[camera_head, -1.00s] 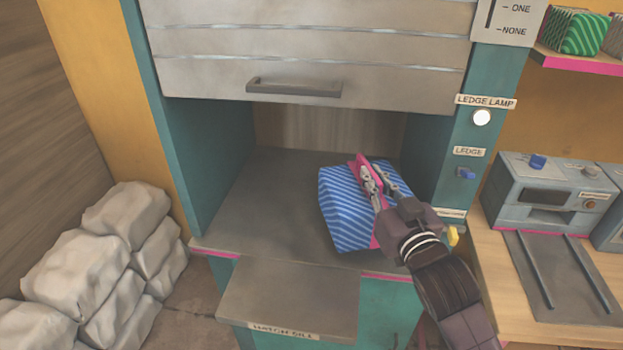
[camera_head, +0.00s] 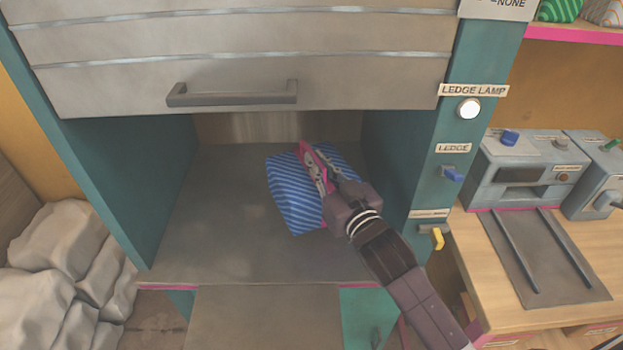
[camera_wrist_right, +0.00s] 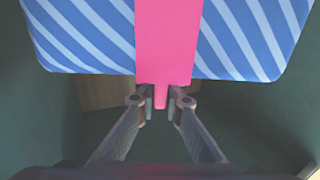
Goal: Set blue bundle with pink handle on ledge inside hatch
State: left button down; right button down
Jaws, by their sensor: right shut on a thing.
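The blue striped bundle (camera_head: 295,207) with its pink handle (camera_head: 312,165) is inside the open hatch, over the grey ledge (camera_head: 215,240). My right gripper (camera_head: 322,178) is shut on the pink handle. In the right wrist view the bundle (camera_wrist_right: 80,35) fills the top, and the pink strap (camera_wrist_right: 165,40) runs down between the fingers (camera_wrist_right: 160,100). Whether the bundle's underside touches the ledge cannot be told. My left gripper is not in view.
The raised hatch door (camera_head: 240,60) with its grey handle (camera_head: 232,93) hangs above the opening. The ledge lamp (camera_head: 468,108), blue ledge switch (camera_head: 452,174) and a yellow lever (camera_head: 437,238) are on the right post. White sacks (camera_head: 60,270) lie at left. The ledge's left part is clear.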

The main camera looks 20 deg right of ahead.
jog(key=shift+f, duration=1.6)
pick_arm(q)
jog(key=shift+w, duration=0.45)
pick_arm(e)
jog(key=shift+f, duration=0.3)
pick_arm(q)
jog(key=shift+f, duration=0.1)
pick_arm(e)
jog(key=c, duration=2.5)
grip_release()
jog(key=shift+f, duration=0.35)
jog(key=o, duration=0.5)
jog(key=shift+c, duration=0.2)
jog(key=shift+r, duration=0.1)
jog(key=shift+s, duration=0.1)
